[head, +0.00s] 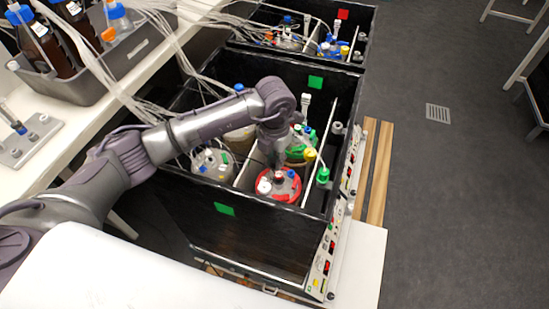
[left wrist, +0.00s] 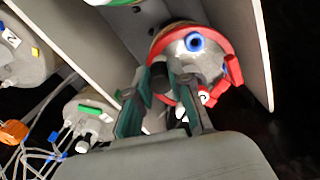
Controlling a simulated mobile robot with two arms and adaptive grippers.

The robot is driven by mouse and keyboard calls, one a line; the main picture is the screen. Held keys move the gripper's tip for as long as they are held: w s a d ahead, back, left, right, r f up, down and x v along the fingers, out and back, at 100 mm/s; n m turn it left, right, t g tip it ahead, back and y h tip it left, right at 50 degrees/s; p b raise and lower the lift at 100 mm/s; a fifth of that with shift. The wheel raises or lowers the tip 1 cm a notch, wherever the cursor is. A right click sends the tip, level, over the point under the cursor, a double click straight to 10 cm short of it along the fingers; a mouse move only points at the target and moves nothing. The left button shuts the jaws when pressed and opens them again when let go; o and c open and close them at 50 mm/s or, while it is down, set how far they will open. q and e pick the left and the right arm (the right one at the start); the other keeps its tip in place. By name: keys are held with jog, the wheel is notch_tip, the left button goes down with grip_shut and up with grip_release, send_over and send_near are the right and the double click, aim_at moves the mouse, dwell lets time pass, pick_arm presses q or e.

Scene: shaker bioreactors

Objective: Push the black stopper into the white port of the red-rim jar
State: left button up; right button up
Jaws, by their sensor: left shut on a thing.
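The red-rim jar (head: 283,196) stands in the front box, with a grey lid inside its red rim. It also shows in the left wrist view (left wrist: 232,66), with a blue port (left wrist: 194,42) on its lid. A small white port (left wrist: 204,96) shows near the rim, close beside one finger. My left gripper (head: 276,166) points down just over the jar lid; its fingers (left wrist: 160,100) also show in the wrist view. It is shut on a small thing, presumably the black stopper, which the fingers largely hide. I cannot tell whether the stopper touches the port. My right gripper is not in view.
White dividers stand close beside the jar in the black box (head: 225,209). Another grey-lidded jar (head: 212,161) stands to the left. Tubes and cables run over the box. Open floor lies right.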

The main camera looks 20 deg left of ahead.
aim_at(275, 159)
pick_arm(q)
jog(key=shift+f+b, duration=0.45)
jog(key=shift+f, duration=0.05)
dwell(0.5)
jog(key=o, duration=0.8)
notch_tip(275, 159, up, 12)
jog(key=shift+r, duration=0.1)
dwell(0.3)
